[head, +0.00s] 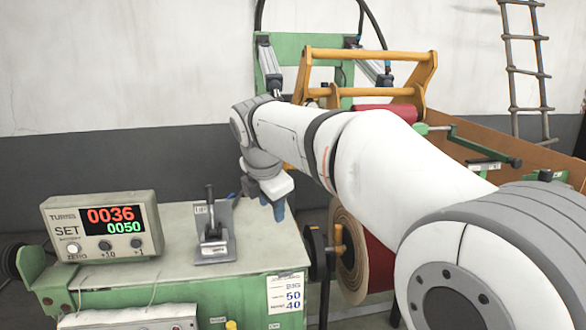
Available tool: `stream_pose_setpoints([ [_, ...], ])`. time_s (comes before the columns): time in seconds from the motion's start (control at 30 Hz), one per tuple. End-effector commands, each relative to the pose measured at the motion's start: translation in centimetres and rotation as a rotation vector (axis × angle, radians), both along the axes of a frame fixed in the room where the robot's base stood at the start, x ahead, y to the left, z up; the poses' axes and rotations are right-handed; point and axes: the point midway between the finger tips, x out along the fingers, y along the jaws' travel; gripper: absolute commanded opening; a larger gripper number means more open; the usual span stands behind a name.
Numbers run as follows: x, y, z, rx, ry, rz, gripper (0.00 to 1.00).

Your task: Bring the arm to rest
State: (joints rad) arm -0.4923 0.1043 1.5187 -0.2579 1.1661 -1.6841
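My arm (375,150) reaches from the lower right across the view toward the middle. Its wrist bends down at the far end. My gripper (279,209) hangs below the wrist, just right of the lever device on the bench. Only a small blue tip of it shows, so its opening and anything between its fingers cannot be made out. I see no contact between it and the bench.
A green bench (180,285) holds a turns counter (105,228) reading 0036 over 0050 and a lever device (213,235). A large spool (350,262) stands right of it. An orange frame (370,58) and a ladder (525,70) are behind.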

Motion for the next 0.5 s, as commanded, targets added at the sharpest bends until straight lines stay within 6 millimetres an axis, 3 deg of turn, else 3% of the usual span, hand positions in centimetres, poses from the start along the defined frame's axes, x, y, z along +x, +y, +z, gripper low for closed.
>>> stream_pose_setpoints([
  [0.03,-1.4,-2.7,-1.3,0.06,0.005,-0.138,0.4],
  [0.2,-6.6,-9.6,-5.4,0.277,0.024,-0.642,0.4],
  [0.4,-14.2,-15.9,-11.5,0.52,0.034,-1.254,0.4],
  [0.5,-17.9,-18.0,-14.7,0.631,0.032,-1.543,0.4],
])
